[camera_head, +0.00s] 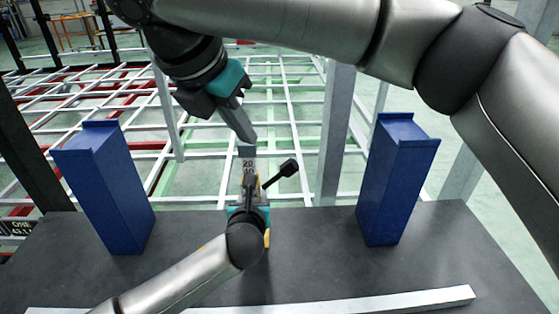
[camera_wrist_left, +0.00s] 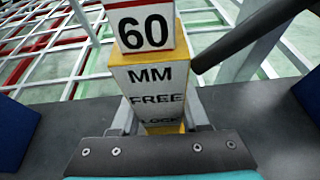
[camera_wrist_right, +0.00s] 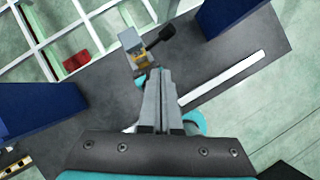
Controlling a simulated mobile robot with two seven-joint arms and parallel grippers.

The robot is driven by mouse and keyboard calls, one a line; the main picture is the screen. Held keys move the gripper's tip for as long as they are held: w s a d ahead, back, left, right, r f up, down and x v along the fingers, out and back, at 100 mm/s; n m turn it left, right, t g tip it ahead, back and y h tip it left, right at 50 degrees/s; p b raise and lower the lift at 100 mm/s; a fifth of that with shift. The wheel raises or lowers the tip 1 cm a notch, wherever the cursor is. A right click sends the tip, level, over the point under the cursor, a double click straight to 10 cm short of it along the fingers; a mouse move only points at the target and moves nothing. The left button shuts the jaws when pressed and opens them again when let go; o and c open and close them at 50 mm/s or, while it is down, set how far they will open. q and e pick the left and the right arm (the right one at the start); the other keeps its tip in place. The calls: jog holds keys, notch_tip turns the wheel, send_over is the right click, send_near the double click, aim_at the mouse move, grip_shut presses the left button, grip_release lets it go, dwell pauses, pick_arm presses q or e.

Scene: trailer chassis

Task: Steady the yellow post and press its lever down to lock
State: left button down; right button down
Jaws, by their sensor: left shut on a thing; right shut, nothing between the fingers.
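The yellow post (camera_wrist_left: 160,97) stands upright on the dark bench. Its white face reads MM, FREE and LOCK, with a 60 on the block above. In the head view its pale top column (camera_head: 248,164) shows a 20. My left gripper (camera_head: 251,190) is shut around the post and hides much of it. The lever (camera_head: 288,169), a dark arm with a black knob, sticks out to the right and slightly up; it also shows in the right wrist view (camera_wrist_right: 165,34). My right gripper (camera_head: 247,136) is shut and empty, above the post's top and left of the lever knob.
Blue blocks stand on the dark bench (camera_head: 310,265), one at the left (camera_head: 110,190) and one at the right (camera_head: 397,180). A pale bar (camera_head: 400,302) lies along the near edge. A white frame lattice (camera_head: 285,95) spreads beyond the bench.

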jog(key=shift+s+d+m, duration=0.2)
jog(key=shift+s+m, duration=0.1)
jog(key=shift+s, duration=0.1)
jog(key=shift+w, duration=0.1)
send_near(285, 172)
notch_tip(285, 172, down, 4)
jog(key=shift+w+d+f, duration=0.2)
jog(key=shift+w+d, duration=0.1)
jog(key=shift+w, duration=0.2)
jog(key=shift+w+d+f, duration=0.15)
jog(key=shift+w+d, duration=0.1)
jog(key=shift+w, duration=0.25)
jog(key=shift+w+d+f, duration=0.3)
jog(key=shift+w, duration=0.1)
jog(key=shift+d+f, duration=0.1)
